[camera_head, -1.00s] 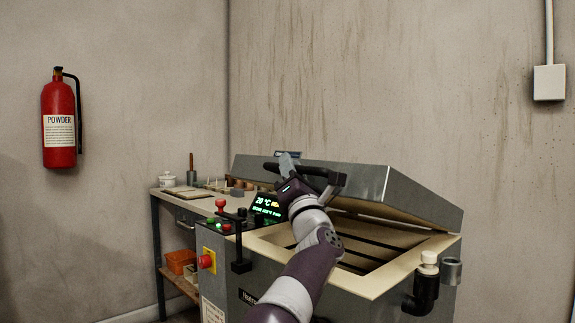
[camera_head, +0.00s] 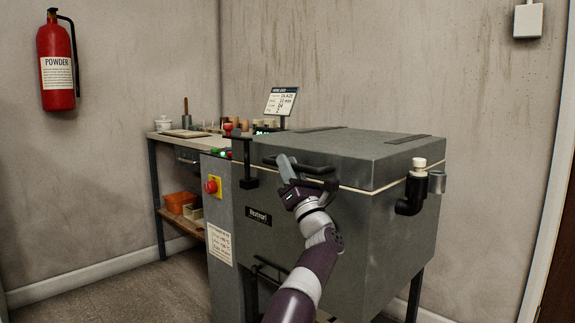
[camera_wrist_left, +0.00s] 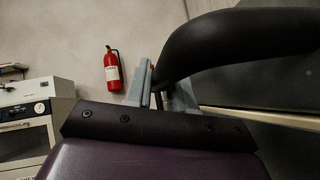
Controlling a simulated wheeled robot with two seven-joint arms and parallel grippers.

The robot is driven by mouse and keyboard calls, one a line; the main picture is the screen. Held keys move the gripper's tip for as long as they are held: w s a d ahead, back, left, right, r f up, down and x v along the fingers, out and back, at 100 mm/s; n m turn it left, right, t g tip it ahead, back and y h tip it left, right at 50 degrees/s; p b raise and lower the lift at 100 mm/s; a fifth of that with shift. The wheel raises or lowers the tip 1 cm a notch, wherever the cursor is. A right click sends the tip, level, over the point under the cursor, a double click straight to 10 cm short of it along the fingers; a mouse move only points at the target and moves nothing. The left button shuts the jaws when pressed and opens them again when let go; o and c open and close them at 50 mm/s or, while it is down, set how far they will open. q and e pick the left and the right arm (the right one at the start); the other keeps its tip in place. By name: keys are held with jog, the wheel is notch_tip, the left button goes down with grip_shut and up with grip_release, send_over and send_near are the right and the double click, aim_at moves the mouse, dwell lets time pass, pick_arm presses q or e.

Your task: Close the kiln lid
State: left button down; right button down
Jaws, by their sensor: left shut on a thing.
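The kiln (camera_head: 325,220) is a dark grey box on legs. Its lid (camera_head: 345,150) lies flat on top, with a thin pale seam between lid and body. A black bar handle (camera_head: 318,170) runs along the lid's front edge. My left gripper (camera_head: 290,168) is at the left part of this handle, shut on it. In the left wrist view the black handle (camera_wrist_left: 235,45) curves in large from the right, and the grey fingers (camera_wrist_left: 160,90) close around its end. The kiln's inside is hidden. My right gripper is not in view.
A control box with a red knob (camera_head: 212,187) stands on the kiln's left. A workbench (camera_head: 178,140) with small pots is behind it. A black pipe fitting (camera_head: 412,190) juts from the right. A fire extinguisher (camera_head: 57,70) hangs on the wall.

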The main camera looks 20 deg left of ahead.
pick_arm(q)
jog(key=shift+w+f, duration=0.15)
jog(key=shift+f, duration=0.35)
jog(key=c, duration=1.1)
grip_release()
jog(key=shift+a+f, duration=0.1)
jog(key=shift+a, duration=0.05)
jog(key=shift+r, duration=0.2)
jog(key=shift+d+f, duration=0.15)
jog(key=shift+d, duration=0.05)
jog(key=p+v, duration=0.1)
jog(key=v, duration=1.1)
jog(key=shift+s+f, duration=0.1)
jog(key=shift+s, duration=0.2)
